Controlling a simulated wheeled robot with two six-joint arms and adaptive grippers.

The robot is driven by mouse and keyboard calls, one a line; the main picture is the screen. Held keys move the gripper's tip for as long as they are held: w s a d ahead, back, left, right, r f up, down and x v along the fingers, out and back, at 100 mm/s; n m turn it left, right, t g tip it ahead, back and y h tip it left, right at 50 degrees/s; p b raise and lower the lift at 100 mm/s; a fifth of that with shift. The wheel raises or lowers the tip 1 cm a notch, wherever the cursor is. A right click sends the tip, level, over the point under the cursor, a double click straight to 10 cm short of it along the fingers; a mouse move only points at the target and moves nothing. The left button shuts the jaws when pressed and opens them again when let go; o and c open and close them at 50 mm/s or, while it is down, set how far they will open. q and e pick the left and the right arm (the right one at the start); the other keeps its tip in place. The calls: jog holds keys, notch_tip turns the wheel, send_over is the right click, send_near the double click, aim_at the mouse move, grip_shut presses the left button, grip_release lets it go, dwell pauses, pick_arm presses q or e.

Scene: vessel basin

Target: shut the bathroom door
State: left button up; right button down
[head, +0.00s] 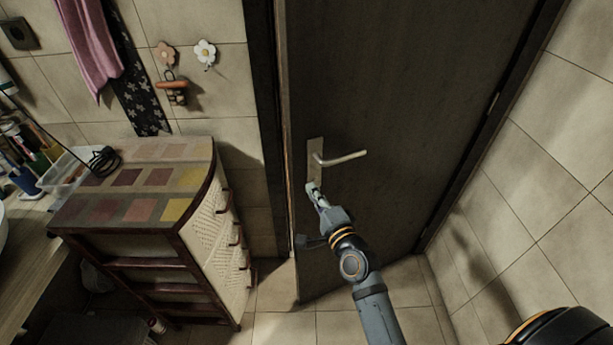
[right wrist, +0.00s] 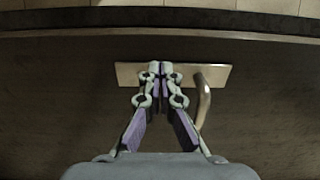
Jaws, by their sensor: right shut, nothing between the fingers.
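The dark bathroom door (head: 400,110) fills the middle of the head view, with hinges on its right side. Its left edge stands a little out from the dark frame (head: 262,100), so it looks slightly ajar. A metal lever handle (head: 342,158) on a pale plate (head: 314,150) sits near that left edge. My right gripper (head: 313,187) is shut and empty at the plate's lower end, below the lever. In the right wrist view its fingertips (right wrist: 160,70) overlap the plate (right wrist: 128,74), beside the lever (right wrist: 203,100). I cannot tell whether they touch. My left gripper is not in view.
A wooden cabinet (head: 205,215) with woven drawers stands left of the door. A counter with bottles and a clear box (head: 62,172) lies at far left. A tiled wall (head: 540,180) borders the right. Some tiled floor (head: 340,325) is clear before the door.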

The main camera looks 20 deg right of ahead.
aim_at(302, 174)
jog(key=shift+w+a+p, duration=0.15)
jog(key=shift+w+p, duration=0.05)
jog(key=shift+w, duration=0.9)
jog(key=shift+w+a+p, duration=0.1)
jog(key=shift+w+p, duration=0.05)
jog(key=shift+w, duration=0.95)
